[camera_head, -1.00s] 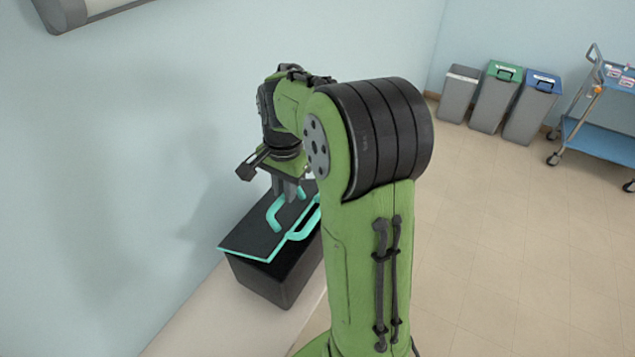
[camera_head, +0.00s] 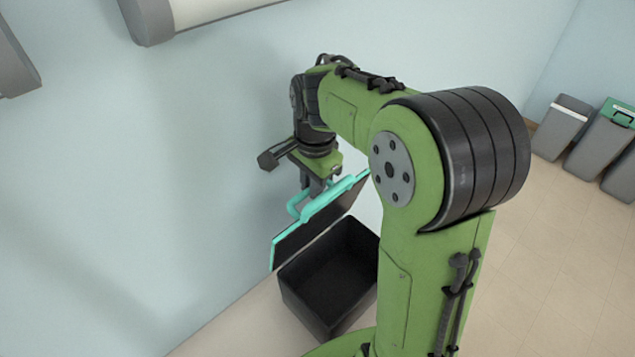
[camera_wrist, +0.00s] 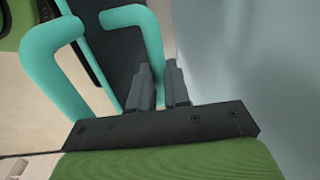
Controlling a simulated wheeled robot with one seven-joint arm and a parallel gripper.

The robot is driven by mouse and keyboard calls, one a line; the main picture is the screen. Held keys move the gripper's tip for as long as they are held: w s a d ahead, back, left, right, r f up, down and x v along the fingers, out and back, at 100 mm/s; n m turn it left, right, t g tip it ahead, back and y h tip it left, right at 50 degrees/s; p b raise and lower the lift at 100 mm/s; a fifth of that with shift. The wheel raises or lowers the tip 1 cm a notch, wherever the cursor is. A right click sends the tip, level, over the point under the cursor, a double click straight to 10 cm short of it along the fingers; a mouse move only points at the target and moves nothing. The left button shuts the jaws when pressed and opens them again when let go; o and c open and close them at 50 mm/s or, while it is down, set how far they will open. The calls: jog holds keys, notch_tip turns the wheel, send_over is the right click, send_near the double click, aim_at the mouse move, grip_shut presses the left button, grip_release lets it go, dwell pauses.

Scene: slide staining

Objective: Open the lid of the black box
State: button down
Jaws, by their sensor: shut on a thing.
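The black box (camera_head: 303,308) stands on a pale surface against the wall, with its dark, empty-looking inside showing. Its black lid (camera_head: 302,237), edged in teal, is swung up and stands steeply tilted along the wall side of the box. The lid's teal handle (camera_head: 297,205) is near its top edge. My gripper (camera_head: 312,188) is above the lid and shut on the teal handle. The exact contact is partly hidden.
The blue wall (camera_head: 130,200) is close behind the lid and my gripper. A white wall-mounted unit (camera_head: 205,12) hangs above. Grey bins (camera_head: 562,127) stand on the floor at the far right. My arm hides the box's right side.

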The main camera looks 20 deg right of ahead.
jog(key=shift+w+f, duration=0.2)
dwell(0.3)
jog(key=c, duration=1.1)
grip_release()
jog(key=shift+a+r, duration=0.1)
jog(key=shift+r, duration=0.1)
notch_tip(320, 180, up, 7)
jog(key=shift+s+r, duration=0.15)
